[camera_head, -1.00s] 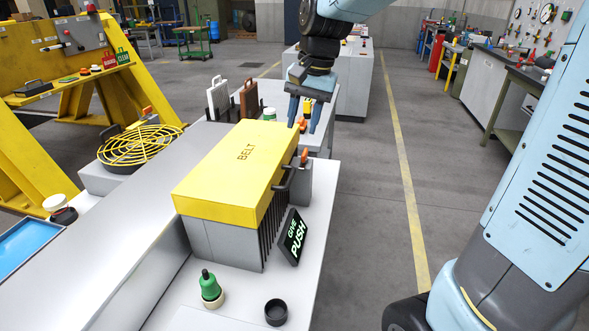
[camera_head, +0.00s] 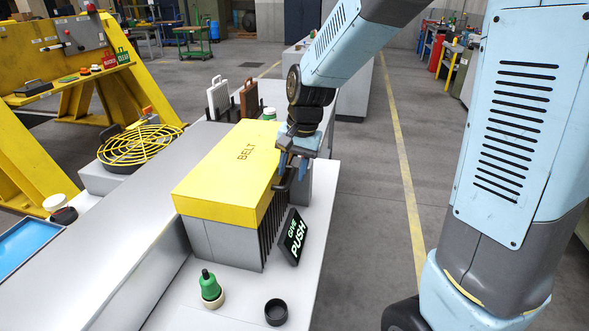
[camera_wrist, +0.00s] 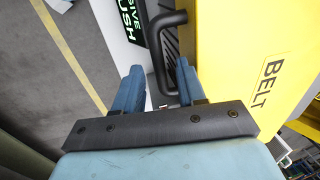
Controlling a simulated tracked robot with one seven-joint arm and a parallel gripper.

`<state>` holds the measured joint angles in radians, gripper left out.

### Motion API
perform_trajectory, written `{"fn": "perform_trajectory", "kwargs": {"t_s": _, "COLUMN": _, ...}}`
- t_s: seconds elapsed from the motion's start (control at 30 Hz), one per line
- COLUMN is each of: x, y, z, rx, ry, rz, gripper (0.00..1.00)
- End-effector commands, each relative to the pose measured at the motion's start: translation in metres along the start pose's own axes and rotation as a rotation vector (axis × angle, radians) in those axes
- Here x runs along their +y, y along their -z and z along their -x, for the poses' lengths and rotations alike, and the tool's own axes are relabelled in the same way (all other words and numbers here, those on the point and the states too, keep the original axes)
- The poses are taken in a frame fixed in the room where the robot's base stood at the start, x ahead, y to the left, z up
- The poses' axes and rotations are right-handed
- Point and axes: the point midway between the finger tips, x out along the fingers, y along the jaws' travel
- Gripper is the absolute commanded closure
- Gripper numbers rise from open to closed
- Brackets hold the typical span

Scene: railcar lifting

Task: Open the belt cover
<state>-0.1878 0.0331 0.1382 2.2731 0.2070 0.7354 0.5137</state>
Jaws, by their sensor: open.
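The yellow belt cover (camera_head: 232,167), marked BELT, lies flat and closed on a grey box (camera_head: 222,241) on the white table. Its dark bar handle (camera_head: 281,184) sits on the right side; the cover also shows in the wrist view (camera_wrist: 225,45). My gripper (camera_head: 292,176) is open at the cover's right side, close to the handle. In the wrist view, the handle (camera_wrist: 157,50) rises between my two blue fingers (camera_wrist: 158,80), with one finger on each side. I cannot tell whether either finger touches it.
A green-topped object (camera_head: 209,289) and a black cup (camera_head: 276,312) stand at the table's near end. A yellow fan guard (camera_head: 141,146) is at left. Open floor lies right of the table.

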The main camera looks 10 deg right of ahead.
Motion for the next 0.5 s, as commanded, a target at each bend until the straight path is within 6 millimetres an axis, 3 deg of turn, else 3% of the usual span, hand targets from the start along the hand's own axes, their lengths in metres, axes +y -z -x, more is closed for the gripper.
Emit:
{"fn": "perform_trajectory", "kwargs": {"t_s": 0.33, "x": -0.0002, "y": -0.0002, "z": -0.0031, "rx": 0.001, "ry": 0.0, "rz": 0.001, "gripper": 0.6}}
{"fn": "perform_trajectory", "kwargs": {"t_s": 0.5, "x": -0.0003, "y": -0.0003, "z": -0.003, "rx": 0.001, "ry": 0.0, "rz": 0.001, "gripper": 0.76}}
